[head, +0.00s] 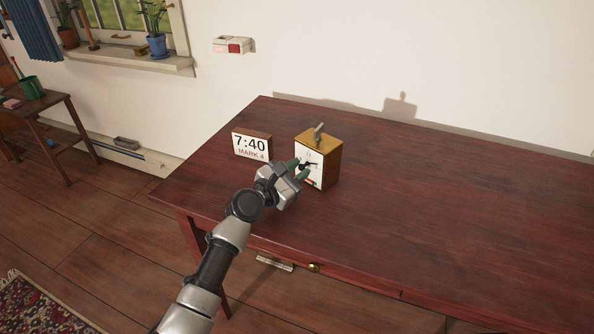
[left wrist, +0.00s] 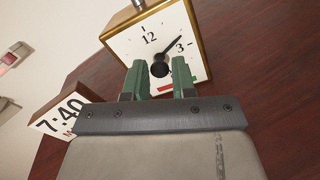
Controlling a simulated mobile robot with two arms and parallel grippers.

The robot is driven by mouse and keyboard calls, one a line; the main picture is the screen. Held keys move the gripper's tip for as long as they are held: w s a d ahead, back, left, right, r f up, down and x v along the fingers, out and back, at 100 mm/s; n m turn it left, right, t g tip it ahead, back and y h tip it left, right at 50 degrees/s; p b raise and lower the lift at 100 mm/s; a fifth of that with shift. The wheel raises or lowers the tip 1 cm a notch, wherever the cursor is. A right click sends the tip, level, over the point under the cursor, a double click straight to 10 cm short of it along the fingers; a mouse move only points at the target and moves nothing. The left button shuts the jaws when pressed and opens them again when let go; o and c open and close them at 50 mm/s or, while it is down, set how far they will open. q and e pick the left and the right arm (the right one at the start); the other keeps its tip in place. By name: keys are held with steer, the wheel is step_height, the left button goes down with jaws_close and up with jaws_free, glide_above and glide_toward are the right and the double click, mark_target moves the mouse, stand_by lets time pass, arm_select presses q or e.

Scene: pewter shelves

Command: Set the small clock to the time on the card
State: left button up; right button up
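The small clock (head: 327,166) is a yellowish box with a white face, standing upright on the table. In the left wrist view the clock face (left wrist: 127,46) shows 12 and 3, and a black hand (left wrist: 172,46) points between them. A black knob (left wrist: 159,68) sits at the face's centre. My left gripper (head: 302,168), with green fingers, is at the face. In the left wrist view its fingertips (left wrist: 160,66) stand apart on either side of the knob, with gaps showing. The card (head: 251,145) reads 7:40, MARK 4; it also shows in the left wrist view (left wrist: 58,115). My right gripper is out of view.
The dark red table (head: 450,210) is clear to the right of the clock. A grey metal piece (head: 318,133) stands on top of the clock. A red-and-white box (head: 233,45) is on the wall behind. A small side table (head: 52,105) stands far left.

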arm_select(q)
steer(key=o, duration=0.3)
steer(key=shift+s, duration=0.1)
steer(key=shift+s+a, duration=0.25)
steer(key=p+v, duration=0.1)
steer(key=v, duration=0.8)
steer(key=shift+p, duration=0.35)
steer(key=shift+s+a, duration=0.3)
steer(key=shift+s, duration=0.1)
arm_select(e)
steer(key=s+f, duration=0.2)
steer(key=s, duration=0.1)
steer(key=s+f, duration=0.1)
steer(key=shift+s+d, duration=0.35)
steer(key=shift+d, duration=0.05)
